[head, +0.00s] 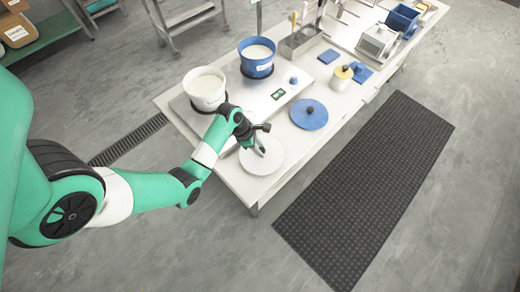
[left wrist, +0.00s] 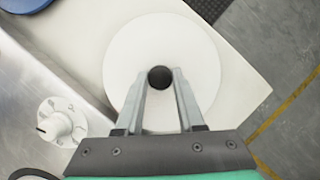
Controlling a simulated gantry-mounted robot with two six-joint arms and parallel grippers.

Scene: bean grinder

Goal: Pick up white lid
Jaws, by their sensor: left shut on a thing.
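The white lid (head: 263,160) is a flat round disc at the near left corner of the white table. It also shows in the left wrist view (left wrist: 190,50), with a dark round knob (left wrist: 160,78) at its middle. My left gripper (head: 259,150) reaches over the lid from the left. In the left wrist view its fingertips (left wrist: 160,84) are shut on the knob, one on each side. I cannot tell whether the lid touches the table. My right gripper is not in view.
A white bucket (head: 205,88) and a blue bucket (head: 257,57), both with pale contents, stand behind the lid. A blue lid (head: 309,114) lies to its right. The table edge is close to the lid; a dark mat (head: 370,185) lies on the floor.

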